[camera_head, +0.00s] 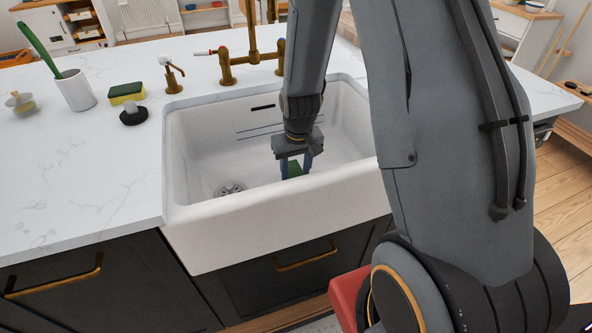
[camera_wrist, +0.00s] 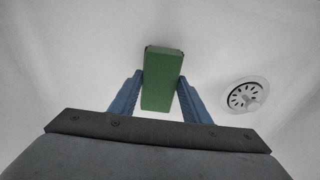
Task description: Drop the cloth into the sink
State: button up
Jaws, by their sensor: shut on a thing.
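The white sink (camera_head: 330,215) is set into the marble counter. My gripper (camera_head: 295,170) reaches down inside the sink basin, right of the drain. It is shut on a green block-like thing (camera_wrist: 162,80), which also shows between the fingers in the head view (camera_head: 294,169). It looks like a folded cloth, but I cannot tell for sure. In the wrist view my blue fingers (camera_wrist: 160,98) flank it on both sides. Its lower end is over the white basin floor; I cannot tell whether it touches.
The drain (camera_wrist: 245,96) lies to the right in the wrist view. A brass faucet (camera_head: 252,60) stands behind the sink. A soap dispenser (camera_head: 172,78), a yellow-green sponge (camera_head: 126,93), a black-based brush (camera_head: 133,115) and a white cup (camera_head: 76,91) stand on the counter at left.

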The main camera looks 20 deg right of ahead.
jog(key=shift+f, duration=0.35)
jog(key=o, duration=1)
jog(key=shift+r, duration=0.1)
jog(key=r, duration=0.4)
jog(key=s+r, duration=0.1)
jog(key=r, duration=0.8)
jog(key=shift+s+b, duration=0.2)
jog(key=shift+b, duration=0.2)
